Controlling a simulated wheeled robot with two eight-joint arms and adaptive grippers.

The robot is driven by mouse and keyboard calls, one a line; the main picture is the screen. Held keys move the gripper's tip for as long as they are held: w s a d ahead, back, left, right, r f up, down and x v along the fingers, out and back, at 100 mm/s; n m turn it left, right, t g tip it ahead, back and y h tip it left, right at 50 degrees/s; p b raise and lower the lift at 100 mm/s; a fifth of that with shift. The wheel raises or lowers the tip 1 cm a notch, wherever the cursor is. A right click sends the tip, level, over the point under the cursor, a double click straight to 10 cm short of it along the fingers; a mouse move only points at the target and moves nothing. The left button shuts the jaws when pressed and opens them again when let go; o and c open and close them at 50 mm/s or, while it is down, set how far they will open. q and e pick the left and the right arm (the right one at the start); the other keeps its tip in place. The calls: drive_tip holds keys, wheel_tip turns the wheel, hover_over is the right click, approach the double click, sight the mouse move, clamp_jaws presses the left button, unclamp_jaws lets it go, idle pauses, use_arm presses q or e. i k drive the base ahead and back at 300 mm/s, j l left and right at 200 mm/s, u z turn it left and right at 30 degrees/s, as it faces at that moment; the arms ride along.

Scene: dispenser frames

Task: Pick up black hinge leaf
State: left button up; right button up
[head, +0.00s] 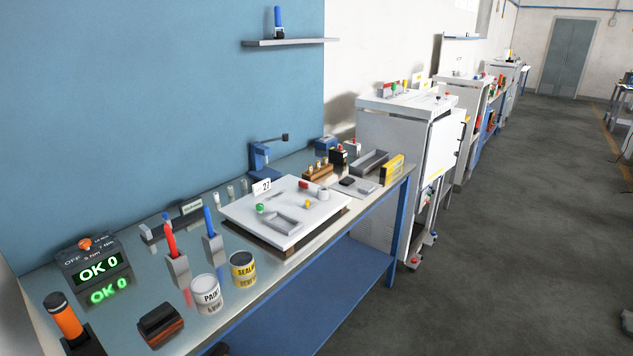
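A small flat black piece (347,182) lies on a light grey sheet (366,190) toward the right end of the workbench. It looks like the black hinge leaf, but it is too small to make out holes or a knuckle. A grey flat piece lies beside it on the sheet. Neither of my grippers shows in the head view.
A white board (245,217) with small parts lies mid-bench. A grey open tray (370,163), a yellow box (392,169) and a wooden block with brass pieces (317,171) surround the sheet. Paint (206,294) and sealant (243,270) cans stand near the front edge.

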sight(347, 181)
drive_tip(key=i+l+u, duration=0.55)
drive_tip(key=l+u, duration=0.2)
drive_tip(key=l, duration=0.1)
